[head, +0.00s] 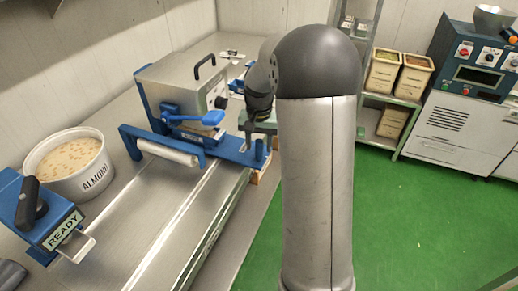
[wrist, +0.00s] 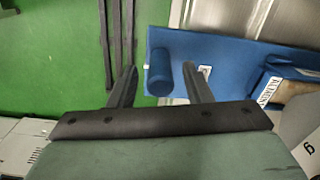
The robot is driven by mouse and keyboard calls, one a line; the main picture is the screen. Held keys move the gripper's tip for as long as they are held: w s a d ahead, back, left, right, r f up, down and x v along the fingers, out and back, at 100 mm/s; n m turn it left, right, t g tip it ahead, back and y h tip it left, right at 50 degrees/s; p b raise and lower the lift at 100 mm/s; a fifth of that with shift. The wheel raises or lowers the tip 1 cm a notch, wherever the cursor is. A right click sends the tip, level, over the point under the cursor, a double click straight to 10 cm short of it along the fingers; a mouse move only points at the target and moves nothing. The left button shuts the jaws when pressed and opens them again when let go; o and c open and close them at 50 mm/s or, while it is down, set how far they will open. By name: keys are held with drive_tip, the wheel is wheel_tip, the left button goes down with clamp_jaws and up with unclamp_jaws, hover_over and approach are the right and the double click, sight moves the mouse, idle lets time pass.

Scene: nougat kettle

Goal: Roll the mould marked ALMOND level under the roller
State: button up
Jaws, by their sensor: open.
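A wooden-edged mould (wrist: 287,84) shows at the right of the wrist view, its label partly cut off but reading like ALMOND. The white roller (head: 168,152) lies across the steel bench in a blue frame (head: 131,142), in front of a steel-and-blue machine. My gripper (wrist: 160,68) is open, one finger on each side of an upright blue knob (wrist: 159,76) on a blue plate (wrist: 222,56). Contact with the knob cannot be told. In the head view my gripper (head: 252,136) is small and partly hidden by my arm, over the right end of the blue frame.
A white tub marked ALMOND (head: 92,180), full of nutty mix, stands on the bench at left beside a blue READY stand (head: 55,235). A blue lever (head: 200,117) sticks out of the machine (head: 185,85). Green floor (head: 420,220) is clear at right.

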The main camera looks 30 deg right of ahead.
sight(259, 151)
drive_tip(key=shift+f, duration=1.55)
drive_tip(key=shift+c, duration=0.4)
clamp_jaws()
